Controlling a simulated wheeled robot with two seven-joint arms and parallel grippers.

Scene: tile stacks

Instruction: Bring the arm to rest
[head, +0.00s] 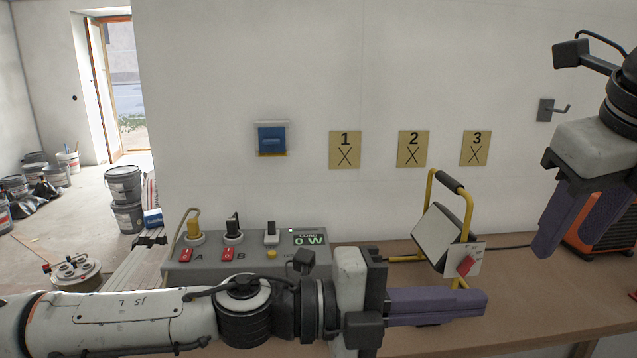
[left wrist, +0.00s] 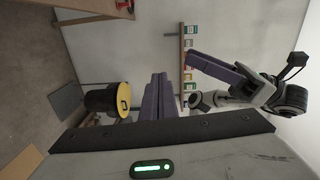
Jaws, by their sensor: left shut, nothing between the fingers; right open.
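My left arm reaches in from the left of the head view, low across the front of the workbench. Its gripper (head: 483,303) has purple fingers lying together, shut with nothing between them, pointing right. The fingers also show in the left wrist view (left wrist: 157,98). My right gripper (head: 565,245) hangs at the right edge of the head view, with its purple fingers pointing down and left, open and empty. Another purple-fingered gripper and arm show at the right of the left wrist view.
A grey control box (head: 215,262) with switches and a "0 W" display stands behind my left arm. A yellow-framed lamp (head: 437,233) stands just behind the left fingers. An orange-black device (head: 607,228) is behind the right gripper. Bare workbench (head: 560,305) lies at right.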

